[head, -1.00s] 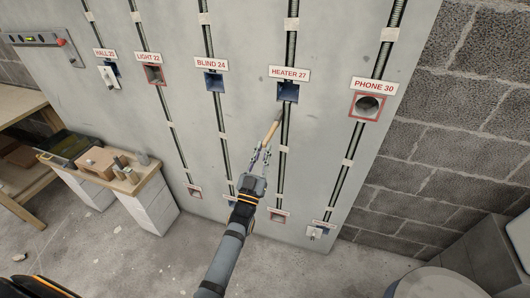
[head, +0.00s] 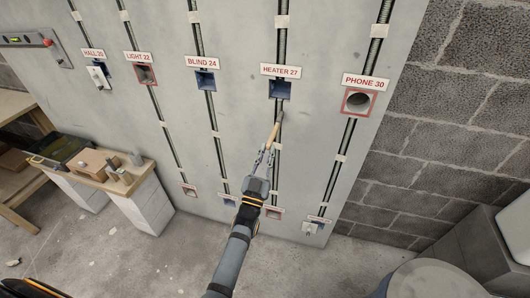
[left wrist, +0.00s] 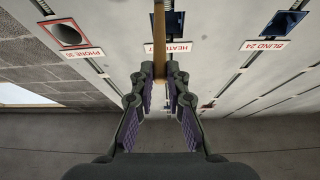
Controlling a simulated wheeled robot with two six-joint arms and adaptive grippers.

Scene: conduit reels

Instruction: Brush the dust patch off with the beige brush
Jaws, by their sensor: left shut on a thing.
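My left gripper (head: 266,153) is shut on the beige brush (head: 273,134), holding it by the handle with its dark tip pointing up. The tip is just below the blue box (head: 280,89) under the HEATER 27 label (head: 281,70), in front of the conduit. I cannot tell whether it touches the wall. In the left wrist view the brush (left wrist: 160,40) extends away from between the fingers (left wrist: 160,76) and covers part of the HEATER label. I cannot make out a distinct dust patch; the wall near the brush tip shows only faint dark marks. My right gripper is not in view.
The grey wall panel (head: 240,130) carries several vertical conduits with labelled boxes, including BLIND 24 (head: 205,81) and PHONE 30 (head: 357,101). A low bench (head: 130,183) with blocks stands at left. A grey round-topped object (head: 435,281) is at lower right.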

